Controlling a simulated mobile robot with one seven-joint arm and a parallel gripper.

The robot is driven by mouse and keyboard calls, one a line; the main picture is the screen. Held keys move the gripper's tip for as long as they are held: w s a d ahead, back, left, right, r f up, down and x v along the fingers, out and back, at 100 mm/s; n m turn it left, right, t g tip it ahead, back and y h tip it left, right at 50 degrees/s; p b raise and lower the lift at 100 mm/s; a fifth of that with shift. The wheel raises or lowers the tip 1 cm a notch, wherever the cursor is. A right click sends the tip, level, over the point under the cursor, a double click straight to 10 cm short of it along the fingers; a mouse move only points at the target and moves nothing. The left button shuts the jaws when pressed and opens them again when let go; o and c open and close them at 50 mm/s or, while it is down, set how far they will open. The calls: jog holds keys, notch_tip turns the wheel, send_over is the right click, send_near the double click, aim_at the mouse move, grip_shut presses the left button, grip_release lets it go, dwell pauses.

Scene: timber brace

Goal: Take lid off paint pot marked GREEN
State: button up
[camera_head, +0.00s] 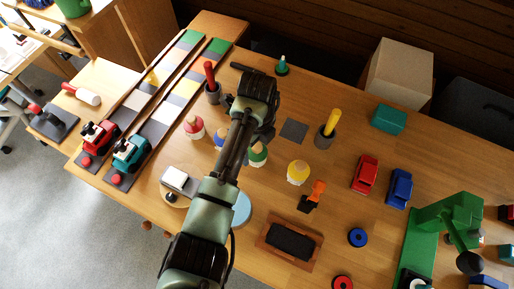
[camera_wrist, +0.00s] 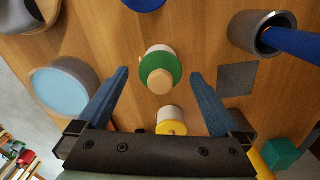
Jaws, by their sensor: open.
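The paint pot with a green lid (camera_wrist: 157,60) stands upright on the table, with a pale wooden knob (camera_wrist: 160,82) on top. It also shows in the head view, green-lidded pot (camera_head: 258,155), just right of my forearm. No written mark is readable on it. My gripper (camera_wrist: 159,74) is open and empty; in the wrist view its two blue-grey fingers appear either side of the green lid, with gaps. I cannot tell its height above the lid. In the head view my arm's end hides the fingertips.
Neighbouring pots are yellow (camera_wrist: 171,121), blue (camera_head: 220,141) and red (camera_head: 193,127). A grey cup with a blue handle (camera_wrist: 275,40), a dark grey square (camera_head: 294,130) and a light-blue disc (camera_wrist: 65,88) are nearby. A cup with a yellow handle (camera_head: 328,132) stands further right.

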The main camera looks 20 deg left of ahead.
jog(key=shift+f, duration=0.1)
jog(key=shift+c, duration=0.2)
jog(key=c, duration=1.3)
